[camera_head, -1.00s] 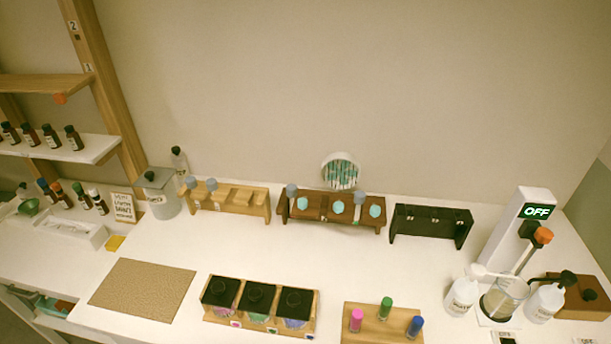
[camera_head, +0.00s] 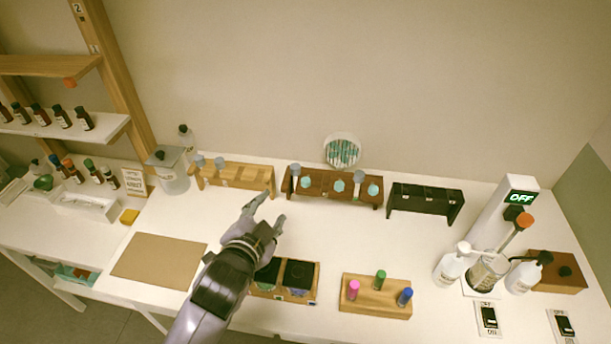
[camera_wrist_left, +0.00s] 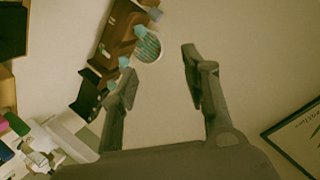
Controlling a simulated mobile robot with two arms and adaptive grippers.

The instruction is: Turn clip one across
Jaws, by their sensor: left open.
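No part can be picked out for sure as clip one. Number labels 1 (camera_head: 94,48) and 2 (camera_head: 77,8) sit on the wooden shelf post (camera_head: 118,85) at the upper left. A small orange piece (camera_head: 70,83) hangs at the edge of the upper wooden shelf. My left gripper (camera_head: 270,208) is open and empty above the table, in front of the racks. Its two spread fingers also show in the left wrist view (camera_wrist_left: 158,75), with nothing between them. My right gripper is out of view.
A light wooden rack (camera_head: 262,184), a brown rack (camera_head: 335,200) and a black rack (camera_head: 425,197) line the back. A brown mat (camera_head: 158,262) lies at front left. A wooden peg block (camera_head: 375,308) and a white dispenser (camera_head: 500,235) stand on the right.

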